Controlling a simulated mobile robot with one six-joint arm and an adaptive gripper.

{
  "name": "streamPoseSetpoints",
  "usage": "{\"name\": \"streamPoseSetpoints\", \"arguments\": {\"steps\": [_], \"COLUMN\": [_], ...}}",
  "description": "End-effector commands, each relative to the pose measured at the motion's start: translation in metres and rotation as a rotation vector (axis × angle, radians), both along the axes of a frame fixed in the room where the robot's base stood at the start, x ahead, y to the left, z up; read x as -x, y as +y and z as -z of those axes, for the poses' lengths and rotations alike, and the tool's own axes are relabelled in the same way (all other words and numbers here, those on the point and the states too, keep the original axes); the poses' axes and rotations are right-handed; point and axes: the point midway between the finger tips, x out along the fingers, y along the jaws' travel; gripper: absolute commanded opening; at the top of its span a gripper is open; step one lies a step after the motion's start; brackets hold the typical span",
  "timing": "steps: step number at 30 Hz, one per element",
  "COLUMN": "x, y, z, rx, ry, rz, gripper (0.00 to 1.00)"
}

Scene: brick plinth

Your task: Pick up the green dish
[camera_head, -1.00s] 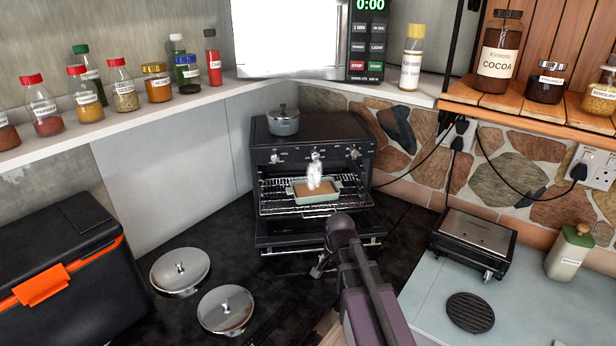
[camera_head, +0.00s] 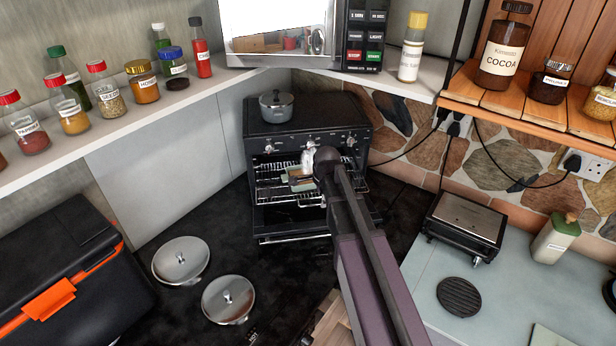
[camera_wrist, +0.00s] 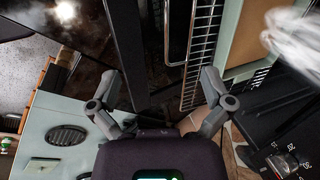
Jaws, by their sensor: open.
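The green dish (camera_head: 300,187), with brown food in it, sits on the wire rack inside the open black oven. Its right side is hidden behind my arm in the head view. In the wrist view the dish (camera_wrist: 232,72) shows at the upper right, its far part cut off by the frame edge. My gripper (camera_wrist: 160,75) is open with nothing between its fingers. Its right finger is beside the dish in the picture; I cannot tell the gap in depth. In the head view my own arm hides the fingers.
The black oven (camera_head: 265,130) has its door down and a grey pot (camera_head: 276,107) on top. White steam (camera_head: 308,158) rises from the dish. Two metal lids (camera_head: 181,261) lie on the dark counter. A grill (camera_head: 466,222) stands at right; a cool box (camera_head: 60,265) at left.

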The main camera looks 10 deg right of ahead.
Motion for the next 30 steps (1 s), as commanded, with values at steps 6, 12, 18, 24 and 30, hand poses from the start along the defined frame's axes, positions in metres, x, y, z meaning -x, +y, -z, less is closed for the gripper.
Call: {"name": "streamPoseSetpoints", "arguments": {"steps": [6,12,18,24,30], "x": [-0.005,-0.026,-0.057,-0.086,-0.103], "y": [0.003,0.005,0.006,0.006,0.007], "z": [0.000,0.000,0.000,0.000,0.000], "rx": [0.001,0.001,0.001,0.000,0.001], "ry": [0.000,0.001,0.001,0.001,0.001], "rz": [-0.006,-0.007,-0.008,-0.008,-0.009], "gripper": [1.00,1.00,1.00,1.00,1.00]}}
